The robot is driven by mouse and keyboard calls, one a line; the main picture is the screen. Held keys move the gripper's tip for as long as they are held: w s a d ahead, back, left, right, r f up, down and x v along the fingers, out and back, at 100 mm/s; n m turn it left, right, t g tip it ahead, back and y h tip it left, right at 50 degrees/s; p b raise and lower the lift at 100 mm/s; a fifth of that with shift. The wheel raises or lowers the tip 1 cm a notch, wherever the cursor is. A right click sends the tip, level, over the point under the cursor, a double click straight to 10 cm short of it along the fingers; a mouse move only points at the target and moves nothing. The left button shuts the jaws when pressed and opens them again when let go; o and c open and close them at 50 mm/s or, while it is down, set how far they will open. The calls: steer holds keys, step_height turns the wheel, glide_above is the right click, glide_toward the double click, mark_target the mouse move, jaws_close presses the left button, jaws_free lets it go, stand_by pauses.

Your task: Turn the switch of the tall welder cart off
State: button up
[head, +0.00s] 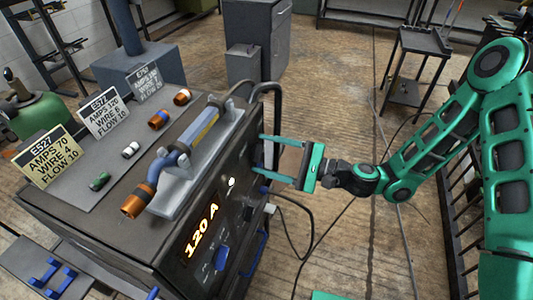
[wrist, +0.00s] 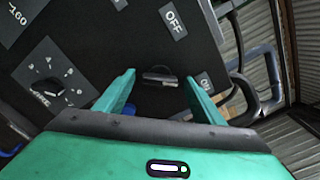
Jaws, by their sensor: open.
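The welder cart (head: 170,225) is a dark box with a lit "120 A" display (head: 200,232) and a blue knob (head: 221,257) on its front panel. In the wrist view, the black switch (wrist: 160,77) lies crosswise in the picture, between my fingertips. An OFF label (wrist: 173,18) is above it, and an ON label (wrist: 205,83) is to its right, partly behind a finger. My gripper (head: 260,154) is open, its fingers pointing at the panel; it also shows in the wrist view (wrist: 159,78). Contact with the switch cannot be told. I cannot make out the switch in the head view.
A welding torch (head: 190,145) and several cards, including a yellow one (head: 48,158), are on the cart's top. A looped black handle (head: 277,100) is at its far right corner. A cable (head: 300,245) hangs to the floor.

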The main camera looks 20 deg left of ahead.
steer(key=shift+a, duration=0.15)
steer(key=shift+c, duration=0.7)
steer(key=c, duration=0.9)
steer(key=shift+c, duration=0.2)
steer(key=shift+n, duration=0.3)
steer(key=n, duration=0.7)
steer(key=shift+n, duration=0.3)
steer(key=shift+f+n, duration=0.15)
steer(key=shift+n, duration=1.75)
steer(key=shift+f+n, duration=0.1)
steer(key=shift+n, duration=1.8)
